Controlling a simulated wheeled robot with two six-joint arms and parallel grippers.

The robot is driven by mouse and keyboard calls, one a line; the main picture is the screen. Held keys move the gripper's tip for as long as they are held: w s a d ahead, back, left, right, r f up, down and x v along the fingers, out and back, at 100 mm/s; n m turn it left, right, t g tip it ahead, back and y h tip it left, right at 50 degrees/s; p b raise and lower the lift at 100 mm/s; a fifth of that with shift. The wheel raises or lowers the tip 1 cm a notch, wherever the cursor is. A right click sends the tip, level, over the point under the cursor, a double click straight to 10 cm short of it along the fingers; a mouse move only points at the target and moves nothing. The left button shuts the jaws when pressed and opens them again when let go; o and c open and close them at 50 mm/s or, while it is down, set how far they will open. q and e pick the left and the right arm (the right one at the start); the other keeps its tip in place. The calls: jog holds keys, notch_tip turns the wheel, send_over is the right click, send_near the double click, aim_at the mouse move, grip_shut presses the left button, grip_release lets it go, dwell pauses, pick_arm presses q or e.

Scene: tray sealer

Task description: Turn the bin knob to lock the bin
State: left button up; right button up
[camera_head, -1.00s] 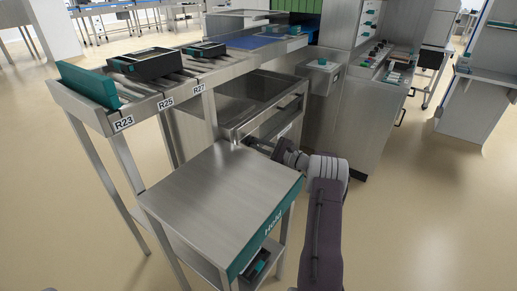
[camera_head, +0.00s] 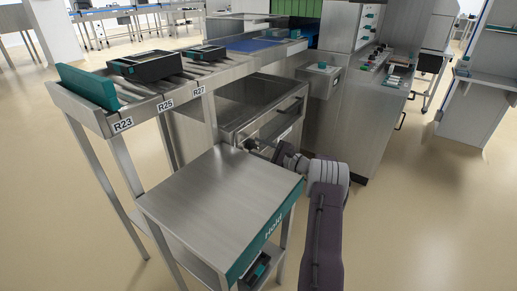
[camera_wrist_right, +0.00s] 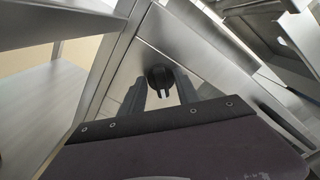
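The bin (camera_head: 238,122) is a steel box under the roller conveyor, behind the Hold table. Its knob (camera_wrist_right: 160,74) is black and round with a pale mark, on a steel face in the right wrist view. My right gripper (camera_wrist_right: 160,84) is open, with one dark finger on each side of the knob. I cannot tell whether the fingers touch it. In the head view my right gripper (camera_head: 250,143) is small and dark, near the bin's front, and the knob is hard to make out there. My left gripper is not in view.
The steel Hold table (camera_head: 215,195) stands close in front of the bin, left of my right arm. The conveyor (camera_head: 180,85) above carries black trays and a teal piece. The sealer cabinet (camera_head: 350,120) stands to the right. Open floor lies at the right.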

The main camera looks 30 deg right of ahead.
jog(key=shift+s+d+r, duration=0.1)
jog(key=shift+s+d, duration=0.05)
jog(key=shift+s, duration=0.1)
jog(key=p+v, duration=0.3)
jog(key=v, duration=0.5)
jog(key=shift+s, duration=0.25)
